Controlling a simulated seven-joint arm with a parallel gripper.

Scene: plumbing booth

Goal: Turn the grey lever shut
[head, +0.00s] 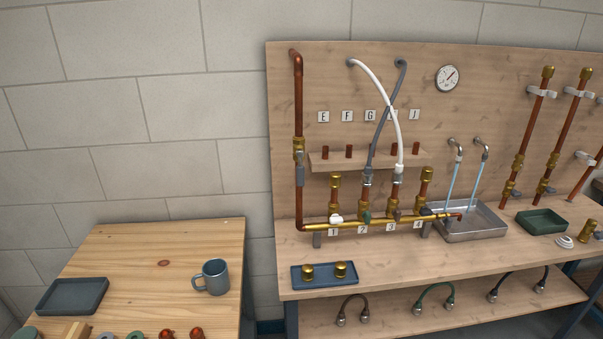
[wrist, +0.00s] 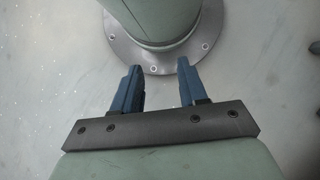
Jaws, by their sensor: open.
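A brass valve with a grey lever (head: 299,176) sits on the left upright copper pipe in the head view; the lever hangs down along the pipe. A row of valves numbered 1 to 4 sits on the horizontal brass manifold (head: 350,225). Valve 1 has a white handle (head: 336,218), valve 2 a green one (head: 366,217), valve 3 a greyish one (head: 397,214) and valve 4 a dark one (head: 427,211). My gripper (wrist: 159,68) shows only in the wrist view; its blue fingers are apart, with nothing between them. No lever shows in that view.
Water runs from two spouts (head: 457,152) into a metal basin (head: 478,233). A white and a grey hose cross above the manifold. A blue tray (head: 325,284) with two brass caps lies in front. A mug (head: 213,277) stands on the left wooden table (head: 150,252).

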